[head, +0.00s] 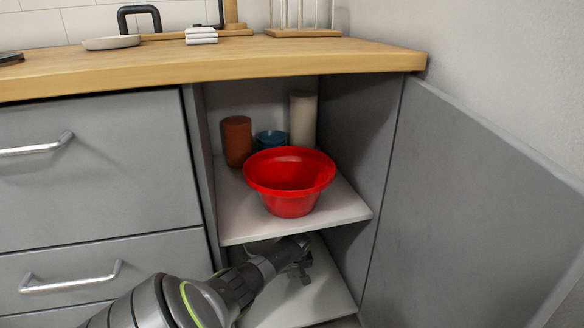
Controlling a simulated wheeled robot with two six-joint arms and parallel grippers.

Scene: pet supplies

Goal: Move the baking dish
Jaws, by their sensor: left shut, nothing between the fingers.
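I cannot make out a baking dish in the head view. My left gripper (303,272) reaches into the lower compartment of the open cabinet, over the bottom panel (325,298) and under the middle shelf (338,214). Its fingers are shut with nothing seen between them. My arm and the middle shelf hide part of the lower compartment, including its back left. My right gripper is out of view.
A red bowl (290,204) stands on the middle shelf, with a brown canister (237,142), blue bowls (270,143) and a cream cylinder (303,118) behind. The open door (465,190) bounds the right; drawers (95,170) the left. The wooden countertop (220,63) lies above.

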